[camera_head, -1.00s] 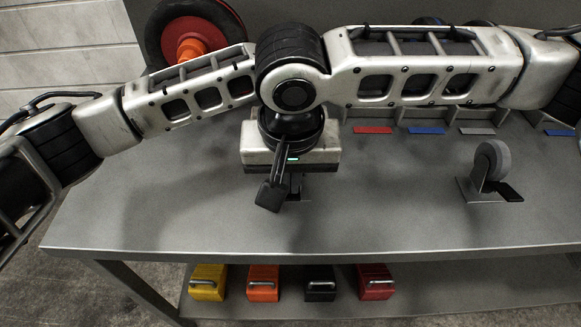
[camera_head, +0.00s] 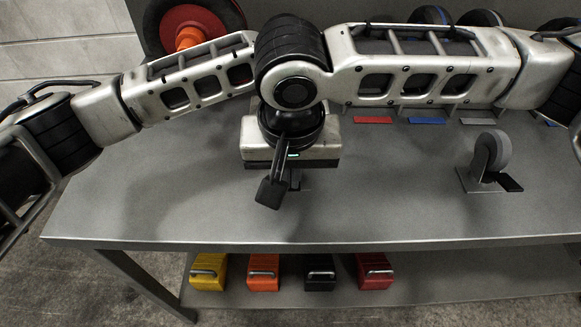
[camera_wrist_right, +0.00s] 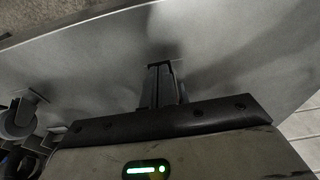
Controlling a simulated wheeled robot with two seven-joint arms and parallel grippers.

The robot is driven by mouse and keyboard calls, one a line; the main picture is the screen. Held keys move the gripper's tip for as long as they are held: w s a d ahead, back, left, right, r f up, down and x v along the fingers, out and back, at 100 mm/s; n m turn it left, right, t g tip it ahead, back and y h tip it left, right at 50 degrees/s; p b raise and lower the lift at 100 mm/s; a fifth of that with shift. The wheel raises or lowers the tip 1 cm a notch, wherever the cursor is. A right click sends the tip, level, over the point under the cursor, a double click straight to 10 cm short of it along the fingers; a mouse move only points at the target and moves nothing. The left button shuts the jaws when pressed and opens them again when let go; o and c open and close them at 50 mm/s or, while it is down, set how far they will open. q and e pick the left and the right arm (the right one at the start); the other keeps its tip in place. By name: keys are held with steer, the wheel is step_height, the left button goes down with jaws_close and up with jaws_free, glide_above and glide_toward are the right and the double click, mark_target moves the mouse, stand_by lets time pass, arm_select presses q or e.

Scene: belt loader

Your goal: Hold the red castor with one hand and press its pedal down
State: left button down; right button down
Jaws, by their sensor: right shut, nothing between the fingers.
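No castor with a red wheel can be made out on the bench (camera_head: 150,215). The castor I see clearly is grey (camera_head: 491,153), upright on its plate at the right, with a dark pedal (camera_head: 505,182) low on its right side. My right gripper (camera_head: 295,182) points down over the middle of the bench, far left of that castor. In the right wrist view its two dark fingers (camera_wrist_right: 163,85) are together with nothing between them. My left gripper does not show; my arms cover the back middle of the bench.
A large red wheel with an orange hub (camera_head: 193,30) stands behind my arm at the upper left. Red (camera_head: 373,120), blue (camera_head: 426,121) and grey (camera_head: 477,121) strips lie along the back. Several coloured bins (camera_head: 207,272) sit on the lower shelf. The bench front is clear.

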steer(key=shift+s+f, duration=0.65)
steer(key=shift+f, duration=0.1)
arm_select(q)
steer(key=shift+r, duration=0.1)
arm_select(e)
steer(key=shift+s+f, duration=0.25)
steer(key=shift+f, duration=0.3)
steer(key=shift+r, duration=0.1)
steer(key=shift+r, duration=0.75)
